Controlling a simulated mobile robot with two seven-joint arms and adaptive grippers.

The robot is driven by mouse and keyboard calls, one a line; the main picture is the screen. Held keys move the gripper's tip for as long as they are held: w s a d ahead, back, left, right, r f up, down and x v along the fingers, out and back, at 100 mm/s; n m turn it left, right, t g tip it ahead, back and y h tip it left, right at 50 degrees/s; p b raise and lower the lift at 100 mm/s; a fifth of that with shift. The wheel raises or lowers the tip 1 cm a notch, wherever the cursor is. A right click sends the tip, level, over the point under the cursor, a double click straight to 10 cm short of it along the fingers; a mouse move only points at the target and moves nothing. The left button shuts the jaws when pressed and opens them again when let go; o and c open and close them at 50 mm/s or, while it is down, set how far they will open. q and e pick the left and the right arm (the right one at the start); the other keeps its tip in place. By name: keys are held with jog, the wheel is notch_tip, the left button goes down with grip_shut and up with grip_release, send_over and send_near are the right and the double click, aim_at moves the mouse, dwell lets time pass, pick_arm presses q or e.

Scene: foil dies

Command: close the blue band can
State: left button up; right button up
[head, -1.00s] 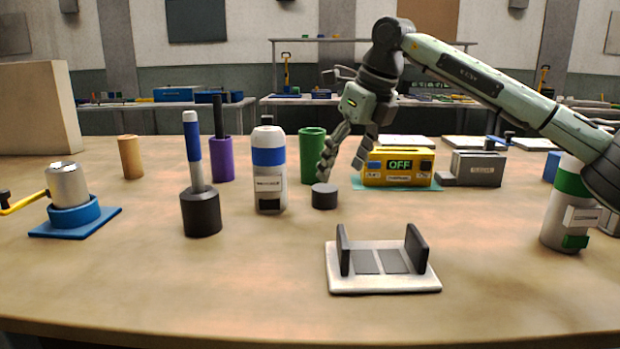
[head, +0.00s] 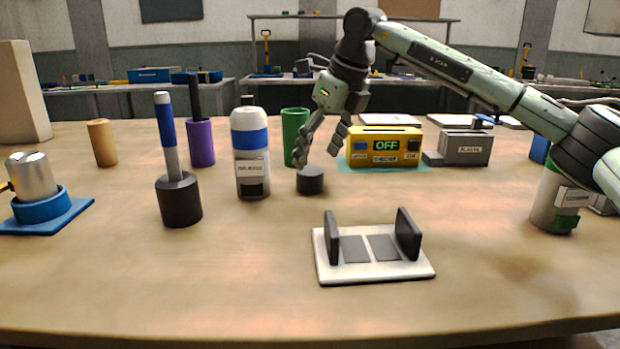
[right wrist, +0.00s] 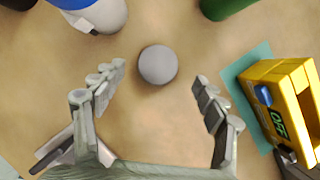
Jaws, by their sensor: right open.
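The blue band can (head: 251,167) stands upright left of centre in the head view, white and grey with a blue band and a label. My left gripper is not in view.
A green cylinder (head: 295,138) stands behind the piece. A yellow box reading OFF (head: 385,146) is to the right. A white stand with two dark uprights (head: 374,267) is in front. A black holder with a blue-and-grey rod (head: 179,201) stands left of the can.

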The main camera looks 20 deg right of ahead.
aim_at(312, 171)
jog(key=shift+x, duration=2.6)
jog(key=shift+s, duration=0.2)
jog(key=c, duration=0.9)
